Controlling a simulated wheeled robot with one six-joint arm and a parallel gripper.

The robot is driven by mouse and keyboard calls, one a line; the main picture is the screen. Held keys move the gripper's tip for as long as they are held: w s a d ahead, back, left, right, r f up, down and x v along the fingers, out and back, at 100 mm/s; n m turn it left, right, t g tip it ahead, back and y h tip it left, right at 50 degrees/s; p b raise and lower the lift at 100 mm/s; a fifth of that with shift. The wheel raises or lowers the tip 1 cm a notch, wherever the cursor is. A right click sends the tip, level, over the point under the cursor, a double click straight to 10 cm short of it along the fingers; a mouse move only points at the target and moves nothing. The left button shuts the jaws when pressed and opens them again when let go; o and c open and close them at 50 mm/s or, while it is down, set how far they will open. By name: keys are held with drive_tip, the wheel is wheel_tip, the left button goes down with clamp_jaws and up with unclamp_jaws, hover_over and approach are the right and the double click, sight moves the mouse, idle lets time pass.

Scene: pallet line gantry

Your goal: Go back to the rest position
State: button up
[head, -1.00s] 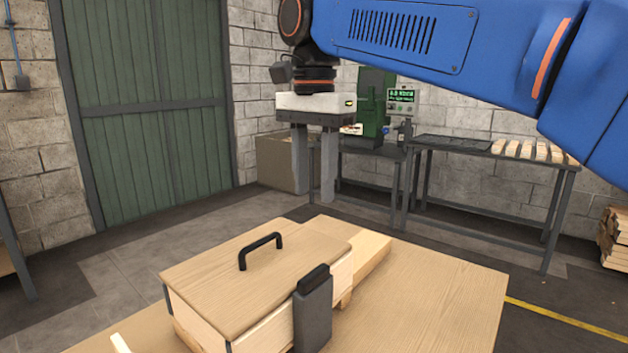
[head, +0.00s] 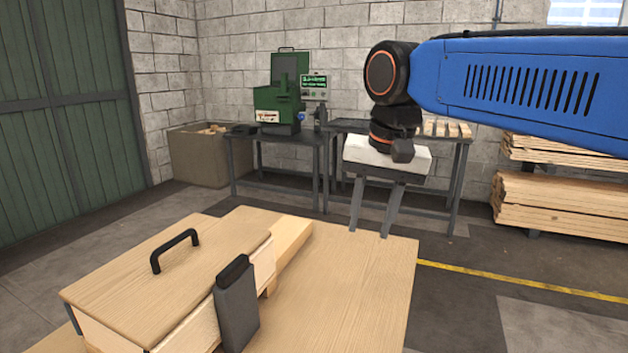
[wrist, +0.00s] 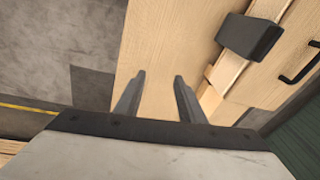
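My gripper (head: 370,217) hangs below the blue arm at the right of the head view, its two grey fingers apart with nothing between them. It is above and beyond the back right part of the wooden table. In the wrist view my gripper (wrist: 160,78) also shows open and empty, with the bare wooden table top (wrist: 160,95) below its fingertips.
A wooden box (head: 180,270) with a black lid handle (head: 175,250) stands on the table (head: 350,290), a dark grey block (head: 237,305) at its side. Behind are a green machine (head: 285,95), a crate (head: 195,160) and stacked planks (head: 560,205). Floor at right is clear.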

drive_tip(key=s+d+f+n+t, duration=0.1)
drive_tip(key=s+d+f, duration=0.6)
drive_tip(key=d+f, duration=0.2)
drive_tip(key=s+d+f+n+t+h, duration=0.1)
drive_tip(key=s+d+f, duration=0.5)
drive_tip(key=d+f, duration=0.4)
wheel_tip(320, 180, down, 2)
drive_tip(key=shift+s+f+n+t, duration=0.25)
drive_tip(key=shift+s+n+t, duration=0.05)
drive_tip(key=shift+s+t, duration=0.1)
